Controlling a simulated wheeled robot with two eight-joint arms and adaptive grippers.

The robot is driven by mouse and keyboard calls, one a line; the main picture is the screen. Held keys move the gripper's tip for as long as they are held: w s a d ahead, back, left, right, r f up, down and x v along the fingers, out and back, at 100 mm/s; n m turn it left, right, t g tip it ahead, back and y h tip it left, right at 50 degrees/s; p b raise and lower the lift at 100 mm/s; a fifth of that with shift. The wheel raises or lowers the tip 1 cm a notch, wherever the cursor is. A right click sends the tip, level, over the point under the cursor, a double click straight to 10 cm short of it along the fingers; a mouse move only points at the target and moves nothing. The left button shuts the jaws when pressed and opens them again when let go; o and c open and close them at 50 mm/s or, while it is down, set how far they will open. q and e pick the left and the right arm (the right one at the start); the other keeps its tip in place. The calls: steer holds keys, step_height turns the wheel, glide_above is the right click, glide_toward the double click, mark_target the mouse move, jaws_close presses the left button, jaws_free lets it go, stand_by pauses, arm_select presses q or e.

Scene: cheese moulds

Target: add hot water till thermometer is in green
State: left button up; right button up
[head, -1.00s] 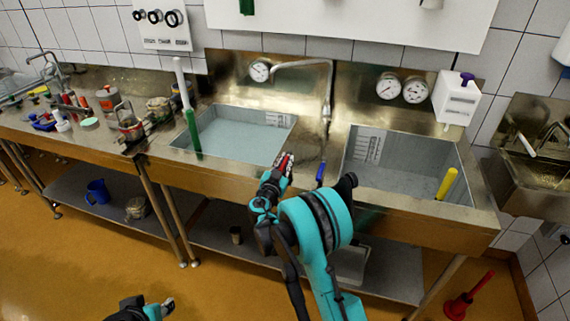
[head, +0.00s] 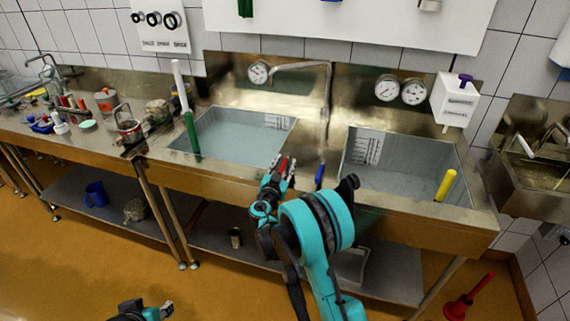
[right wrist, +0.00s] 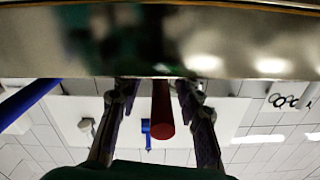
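My right gripper (head: 284,170) is at the front edge of the steel sink unit, between the two basins. In the right wrist view its two fingers (right wrist: 158,92) stand open on either side of a red lever (right wrist: 162,108), with gaps visible beside it. A blue lever (head: 320,175) is to the right of the gripper. The left basin (head: 238,152) appears to hold pale water, under a swivelling spout (head: 298,66). A round white dial (head: 259,72) is on the wall behind it; its scale is too small to read. My left gripper (head: 166,308) is low at the bottom edge, mostly cut off.
The right basin (head: 400,195) holds a yellow pipe-like piece (head: 445,185). Two more dials (head: 388,87) are above it. A white and green stick (head: 186,105) stands at the left basin. Tools crowd the counter at left. The floor (head: 80,265) in front is largely clear.

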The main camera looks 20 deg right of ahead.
steer(key=v, duration=1.1)
steer(key=shift+s+a, duration=0.2)
steer(key=shift+s, duration=0.1)
arm_select(q)
steer(key=shift+w, duration=0.1)
stand_by(2.1)
